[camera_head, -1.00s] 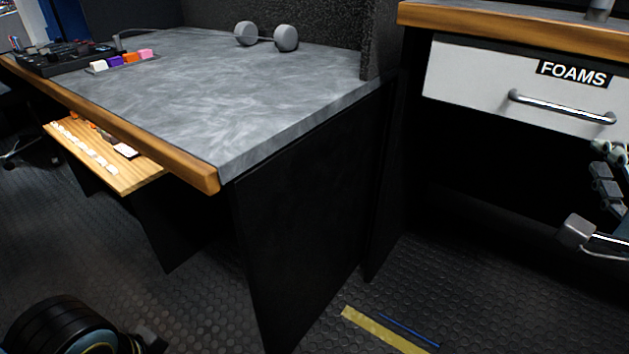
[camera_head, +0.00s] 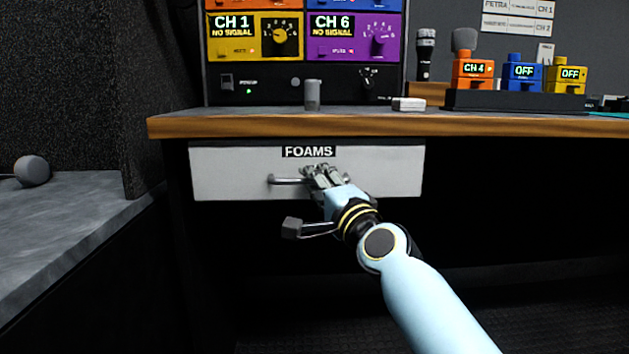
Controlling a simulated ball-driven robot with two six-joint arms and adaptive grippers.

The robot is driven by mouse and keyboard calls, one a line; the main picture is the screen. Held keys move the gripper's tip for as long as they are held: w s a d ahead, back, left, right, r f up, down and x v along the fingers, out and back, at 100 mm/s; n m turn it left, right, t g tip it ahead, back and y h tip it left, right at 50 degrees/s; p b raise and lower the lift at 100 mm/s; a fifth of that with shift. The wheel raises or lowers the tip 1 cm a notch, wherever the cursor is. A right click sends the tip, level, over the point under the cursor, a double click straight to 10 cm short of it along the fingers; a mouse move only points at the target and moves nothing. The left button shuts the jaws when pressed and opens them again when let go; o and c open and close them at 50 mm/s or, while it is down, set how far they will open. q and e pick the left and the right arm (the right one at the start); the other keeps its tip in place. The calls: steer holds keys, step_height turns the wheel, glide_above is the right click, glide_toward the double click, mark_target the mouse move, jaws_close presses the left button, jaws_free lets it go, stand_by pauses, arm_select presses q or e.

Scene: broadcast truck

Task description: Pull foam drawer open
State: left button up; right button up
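The foam drawer (camera_head: 232,172) is a white front labelled FOAMS, below the wooden edge of the desk. It looks shut, or nearly so. Its metal bar handle (camera_head: 286,181) runs across the front; the middle of the bar is hidden by my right gripper (camera_head: 322,172). The fingers of that gripper are at the bar, just below the label, and overlap it in the picture. Whether they are closed around it I cannot tell. My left gripper is not in view.
The desk edge (camera_head: 480,125) overhangs the drawer. On the desk stand a rack with coloured channel modules (camera_head: 255,38), a grey cylinder (camera_head: 312,95) and a small white block (camera_head: 408,104). A grey-topped table (camera_head: 60,215) is at the left. Under the drawer is dark open space.

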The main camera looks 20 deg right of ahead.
steer(key=shift+w, duration=0.1)
jaws_close()
stand_by(0.6)
